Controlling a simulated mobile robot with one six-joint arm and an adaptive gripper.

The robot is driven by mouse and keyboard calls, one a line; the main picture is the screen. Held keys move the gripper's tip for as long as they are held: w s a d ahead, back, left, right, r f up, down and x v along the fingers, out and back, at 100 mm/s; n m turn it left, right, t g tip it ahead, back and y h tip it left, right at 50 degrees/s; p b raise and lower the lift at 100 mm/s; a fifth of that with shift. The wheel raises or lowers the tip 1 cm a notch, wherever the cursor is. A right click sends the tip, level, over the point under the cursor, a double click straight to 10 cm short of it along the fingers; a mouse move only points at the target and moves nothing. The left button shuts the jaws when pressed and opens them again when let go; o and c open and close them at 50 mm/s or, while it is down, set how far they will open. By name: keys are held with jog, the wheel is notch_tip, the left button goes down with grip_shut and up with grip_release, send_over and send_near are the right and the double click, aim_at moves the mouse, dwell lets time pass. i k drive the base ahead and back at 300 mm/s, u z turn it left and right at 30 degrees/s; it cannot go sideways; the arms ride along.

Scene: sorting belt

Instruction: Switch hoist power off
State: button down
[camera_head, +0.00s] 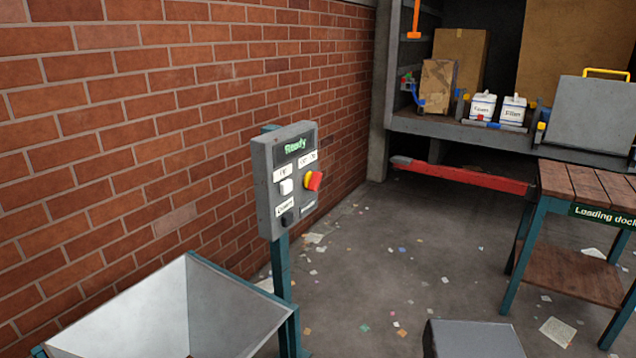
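A grey control box (285,181) stands on a teal post (281,275) in front of the brick wall. Its small display (296,146) reads "Ready" in green letters. Below it are white labels too small to read surely, a white button (286,187) at left and a dark button (288,218) lower down. A red handle or knob on a yellow base (313,181) sits on the right side of the panel; I cannot tell its exact setting. My gripper is not in view, and nothing touches the panel.
A metal hopper (215,305) stands at lower left, close to the post. A wooden-topped table (580,184) marked "Loading dock" is at right. A grey box-like shape (470,338) shows at the bottom edge. Littered floor (390,250) lies open between panel and table.

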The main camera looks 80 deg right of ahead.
aim_at(311, 181)
jog(key=u, duration=0.1)
jog(key=k, duration=0.15)
jog(key=z, duration=2.95)
jog(key=k, duration=0.6)
jog(key=u, duration=0.25)
jog(key=i, duration=0.3)
jog(key=z, duration=0.05)
